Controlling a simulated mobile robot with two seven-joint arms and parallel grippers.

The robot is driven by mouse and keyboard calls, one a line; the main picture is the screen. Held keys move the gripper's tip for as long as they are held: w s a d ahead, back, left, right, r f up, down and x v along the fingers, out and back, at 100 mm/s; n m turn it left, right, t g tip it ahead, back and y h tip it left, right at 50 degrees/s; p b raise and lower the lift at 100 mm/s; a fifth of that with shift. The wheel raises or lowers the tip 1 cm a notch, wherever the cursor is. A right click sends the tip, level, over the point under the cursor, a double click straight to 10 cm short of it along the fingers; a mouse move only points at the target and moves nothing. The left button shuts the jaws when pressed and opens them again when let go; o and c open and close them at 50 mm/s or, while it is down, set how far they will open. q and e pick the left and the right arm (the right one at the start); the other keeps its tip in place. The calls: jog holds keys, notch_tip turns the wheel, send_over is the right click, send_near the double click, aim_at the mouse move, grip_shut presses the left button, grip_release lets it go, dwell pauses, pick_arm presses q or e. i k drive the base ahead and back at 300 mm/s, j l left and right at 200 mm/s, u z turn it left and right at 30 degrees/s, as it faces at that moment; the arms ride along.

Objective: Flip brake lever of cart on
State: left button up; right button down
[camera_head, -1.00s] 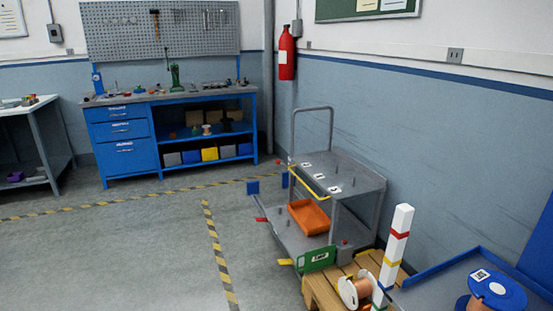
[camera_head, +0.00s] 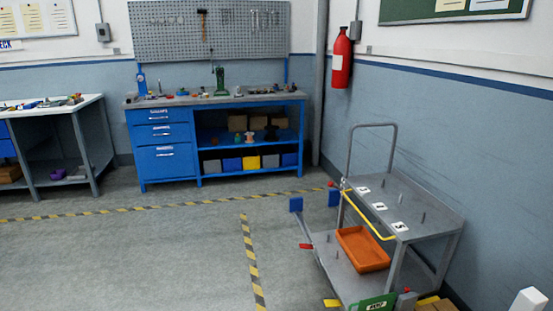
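The grey cart (camera_head: 452,222) stands at the right by the wall, with a looped push handle (camera_head: 372,125) at its far end. A small red tab (camera_head: 305,246) sticks out from the left edge of its lower deck. A yellow tab (camera_head: 332,303) sticks out at the near left corner, beside a green plate (camera_head: 376,304) cut by the bottom edge. A small red knob (camera_head: 331,184) shows near the far left corner. I cannot tell which of these is the brake lever, or its position. Neither of my grippers is in view.
An orange bin (camera_head: 363,250) sits on the cart's lower deck. Blue blocks (camera_head: 296,204) stand at its left side. A blue workbench (camera_head: 166,160) is at the back. A white post top (camera_head: 529,300) is at lower right. The floor left of the cart is clear, with striped tape (camera_head: 251,258).

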aim_at(330, 184)
jog(key=i+u, duration=0.1)
jog(key=i, duration=2.3)
jog(key=i+z, duration=0.25)
jog(key=i, duration=0.15)
jog(key=i+j+z, duration=0.25)
jog(key=i, duration=0.15)
jog(key=i+j+z, duration=0.15)
jog(key=i+z, duration=0.15)
jog(key=i, duration=0.1)
